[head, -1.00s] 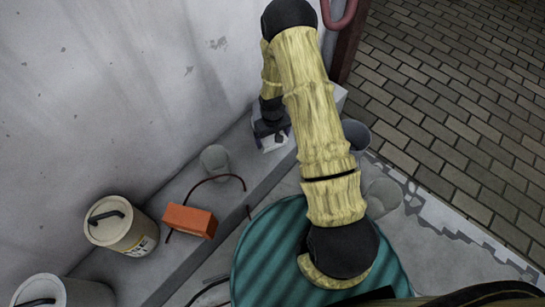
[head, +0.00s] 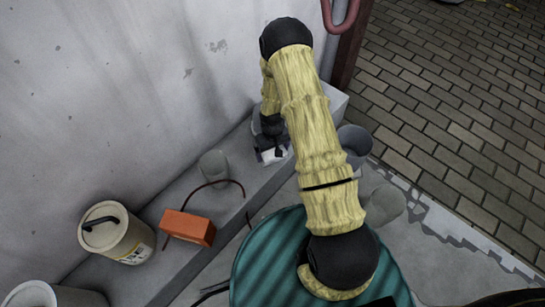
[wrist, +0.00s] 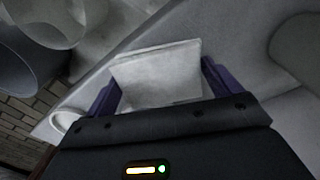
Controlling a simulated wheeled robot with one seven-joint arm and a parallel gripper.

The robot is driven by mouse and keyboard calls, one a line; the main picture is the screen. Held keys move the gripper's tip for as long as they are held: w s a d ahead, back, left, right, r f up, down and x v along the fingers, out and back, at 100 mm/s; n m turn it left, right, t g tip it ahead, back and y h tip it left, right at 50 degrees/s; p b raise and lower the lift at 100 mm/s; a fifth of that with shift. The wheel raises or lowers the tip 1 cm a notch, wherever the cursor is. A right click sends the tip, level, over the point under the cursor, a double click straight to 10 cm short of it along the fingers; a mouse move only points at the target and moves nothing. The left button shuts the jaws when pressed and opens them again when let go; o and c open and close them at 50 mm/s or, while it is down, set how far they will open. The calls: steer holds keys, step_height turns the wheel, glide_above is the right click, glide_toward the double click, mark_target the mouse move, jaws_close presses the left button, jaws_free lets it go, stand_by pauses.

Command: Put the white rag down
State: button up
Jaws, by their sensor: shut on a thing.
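The white rag (wrist: 158,72) is a folded, flat, pale square in the wrist view. It sits between the two purple-blue fingers of my gripper (wrist: 158,85), which is shut on it. In the head view my gripper (head: 271,150) is at the far end of my arm, low over the grey ledge along the wall, and a bit of the white rag (head: 273,156) shows at its tip. I cannot tell whether the rag touches the ledge.
On the ledge (head: 240,172) stand a grey cup (head: 214,165), an orange brick (head: 188,227), a thin curved dark-red cord and a lidded beige canister (head: 117,232). Grey cylindrical containers (head: 355,139) stand right of my arm. A red pipe (head: 340,14) is at the top.

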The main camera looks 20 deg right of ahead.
mark_target(273, 157)
step_height(273, 157, down, 4)
steer(key=shift+f+b, duration=0.15)
steer(key=shift+b, duration=0.7)
steer(key=shift+f, duration=0.2)
steer(key=o, duration=0.8)
steer(key=shift+c, duration=0.2)
steer(key=shift+r, duration=0.1)
step_height(273, 157, up, 12)
steer(key=p, duration=0.6)
steer(key=shift+r, duration=0.1)
